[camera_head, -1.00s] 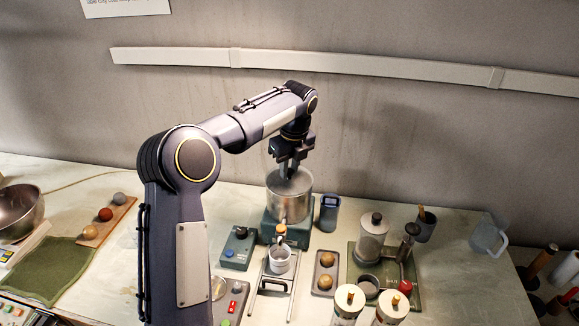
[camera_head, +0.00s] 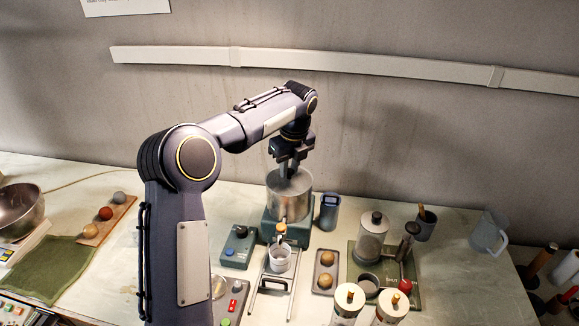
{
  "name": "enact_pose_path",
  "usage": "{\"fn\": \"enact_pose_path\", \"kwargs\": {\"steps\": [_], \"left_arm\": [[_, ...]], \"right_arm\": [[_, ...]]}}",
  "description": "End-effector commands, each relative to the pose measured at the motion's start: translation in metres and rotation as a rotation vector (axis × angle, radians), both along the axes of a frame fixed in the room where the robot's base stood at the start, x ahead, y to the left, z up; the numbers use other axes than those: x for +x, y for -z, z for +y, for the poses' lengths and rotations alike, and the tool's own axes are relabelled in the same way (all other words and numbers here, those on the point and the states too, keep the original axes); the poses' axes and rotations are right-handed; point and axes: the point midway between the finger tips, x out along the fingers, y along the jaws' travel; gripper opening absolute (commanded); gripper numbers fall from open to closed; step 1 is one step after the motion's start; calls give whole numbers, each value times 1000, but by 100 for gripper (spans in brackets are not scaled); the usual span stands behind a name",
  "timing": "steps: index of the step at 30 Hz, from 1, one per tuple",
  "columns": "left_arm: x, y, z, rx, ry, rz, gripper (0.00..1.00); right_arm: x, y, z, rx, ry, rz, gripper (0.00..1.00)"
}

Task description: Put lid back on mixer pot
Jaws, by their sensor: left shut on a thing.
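The mixer pot (camera_head: 289,204) is a silvery metal cylinder standing on a dark green base (camera_head: 285,233) near the back middle of the bench. My left gripper (camera_head: 287,172) is directly over the pot, pointing down, with its fingers at the level of the pot's top. It is shut on what seems to be the lid's knob. A grey round surface, seemingly the lid (camera_head: 300,183), shows at the pot's top. I cannot tell whether it rests on the rim or is slightly above it. The gripper partly hides it. My right gripper is not in view.
A blue-grey cup (camera_head: 330,212) stands close right of the pot. A small control box (camera_head: 238,248) is to the left, and a white cup (camera_head: 280,258) on a stand is in front. A glass jar (camera_head: 371,238) stands on a green tray further right. The wall is behind.

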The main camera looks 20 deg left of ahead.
Motion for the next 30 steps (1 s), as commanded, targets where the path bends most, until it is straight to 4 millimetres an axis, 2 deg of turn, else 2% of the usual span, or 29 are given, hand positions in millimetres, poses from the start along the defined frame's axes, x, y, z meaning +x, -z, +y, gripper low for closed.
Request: {"fn": "enact_pose_path", "kwargs": {"steps": [5,6,11,17,22,30], "left_arm": [[0,0,0,0,0,0,0],[0,0,0,0,0,0,27],[0,0,0,0,0,0,48],[0,0,0,0,0,0,49],[0,0,0,0,0,0,69],[0,-1,0,0,0,0,69]], "right_arm": [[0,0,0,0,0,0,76],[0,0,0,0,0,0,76],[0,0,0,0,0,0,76],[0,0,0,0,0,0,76],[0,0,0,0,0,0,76],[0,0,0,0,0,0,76]]}}
